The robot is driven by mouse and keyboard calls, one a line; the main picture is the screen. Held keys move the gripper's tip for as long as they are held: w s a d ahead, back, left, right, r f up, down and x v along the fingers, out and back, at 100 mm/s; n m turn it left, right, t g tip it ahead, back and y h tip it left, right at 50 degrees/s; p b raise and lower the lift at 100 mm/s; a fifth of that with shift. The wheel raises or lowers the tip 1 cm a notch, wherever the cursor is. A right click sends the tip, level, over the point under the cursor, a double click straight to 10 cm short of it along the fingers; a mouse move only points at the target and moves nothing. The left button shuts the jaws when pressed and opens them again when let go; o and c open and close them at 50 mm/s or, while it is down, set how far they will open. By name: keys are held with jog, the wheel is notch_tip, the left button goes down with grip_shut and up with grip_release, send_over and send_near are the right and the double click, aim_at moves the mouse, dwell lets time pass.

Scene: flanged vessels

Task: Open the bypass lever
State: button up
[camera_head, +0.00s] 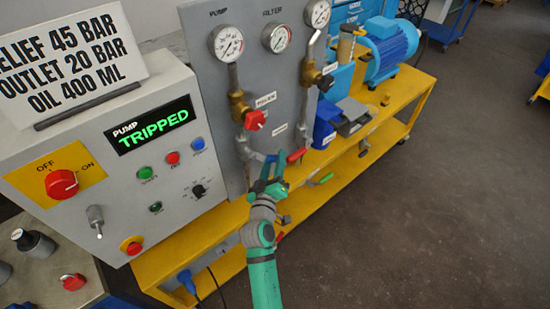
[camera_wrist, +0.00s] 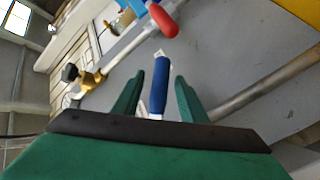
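A lever with a blue handle (camera_head: 270,163) is on the pipework at the lower edge of the grey gauge panel. My gripper (camera_head: 268,184) is right at it. In the wrist view the blue handle (camera_wrist: 160,85) lies between the two fingers of my gripper (camera_wrist: 160,95), with a gap on each side. The gripper is open. A lever with a red handle (camera_head: 297,155) is just right of it and shows at the top of the wrist view (camera_wrist: 162,20). A green-handled lever (camera_head: 322,180) is lower right. I cannot read which tag marks the bypass.
The grey panel (camera_head: 210,95) with gauges and a red valve knob (camera_head: 255,120) rises behind. The control box display (camera_head: 150,125) reads PUMP TRIPPED. A blue motor (camera_head: 390,45) stands on the yellow bench (camera_head: 400,100). The floor (camera_head: 430,220) at right is clear.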

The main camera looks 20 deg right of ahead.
jog(key=shift+w+d, duration=0.35)
jog(key=shift+w, duration=0.25)
jog(key=shift+c, duration=0.6)
